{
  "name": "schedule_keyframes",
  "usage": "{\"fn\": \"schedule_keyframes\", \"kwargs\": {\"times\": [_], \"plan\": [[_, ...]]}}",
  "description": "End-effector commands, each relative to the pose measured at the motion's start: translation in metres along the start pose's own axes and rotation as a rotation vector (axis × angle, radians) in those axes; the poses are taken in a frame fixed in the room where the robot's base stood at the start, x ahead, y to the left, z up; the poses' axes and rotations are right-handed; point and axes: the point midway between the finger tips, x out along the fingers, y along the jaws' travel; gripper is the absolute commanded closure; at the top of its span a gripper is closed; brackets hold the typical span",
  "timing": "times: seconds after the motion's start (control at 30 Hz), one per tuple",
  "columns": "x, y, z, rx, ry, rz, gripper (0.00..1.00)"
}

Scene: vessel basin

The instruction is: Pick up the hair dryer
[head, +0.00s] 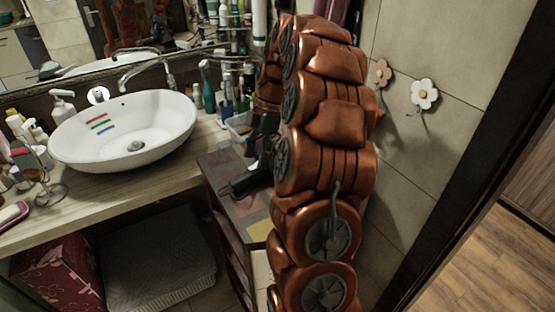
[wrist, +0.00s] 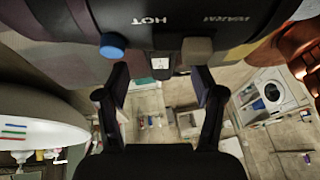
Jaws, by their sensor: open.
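The hair dryer (head: 246,181) is dark and lies on top of the small cabinet beside the basin counter in the head view. In the wrist view the dryer (wrist: 150,40) fills the top middle, very close, with upside-down "HOT" lettering, a blue button and a grey button. My gripper (wrist: 160,72) is open, its two black fingers spread with the dryer's lower edge just beyond and between the tips. I cannot tell whether they touch it. In the head view my copper arm hides part of the gripper and dryer.
The small cabinet (head: 222,168) has a patchwork top. A white basin (head: 125,130) with a tap stands on the wooden counter to the left. Bottles and a clear container (head: 240,125) stand behind the dryer. A tiled wall with flower hooks (head: 424,94) is to the right.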

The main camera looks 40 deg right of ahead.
Motion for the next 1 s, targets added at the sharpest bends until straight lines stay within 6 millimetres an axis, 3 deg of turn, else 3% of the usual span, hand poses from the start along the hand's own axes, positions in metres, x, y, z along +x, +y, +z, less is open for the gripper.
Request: {"fn": "schedule_keyframes", "kwargs": {"times": [0.27,0.7,0.93,1.0], "plan": [[0.009,-0.001,-0.001,0.001,0.001,-0.002,0.32],[0.050,-0.002,-0.001,0.001,0.000,-0.001,0.32],[0.052,-0.001,0.000,0.000,-0.001,0.002,0.32],[0.052,-0.001,0.000,0.000,-0.001,0.002,0.38]]}}
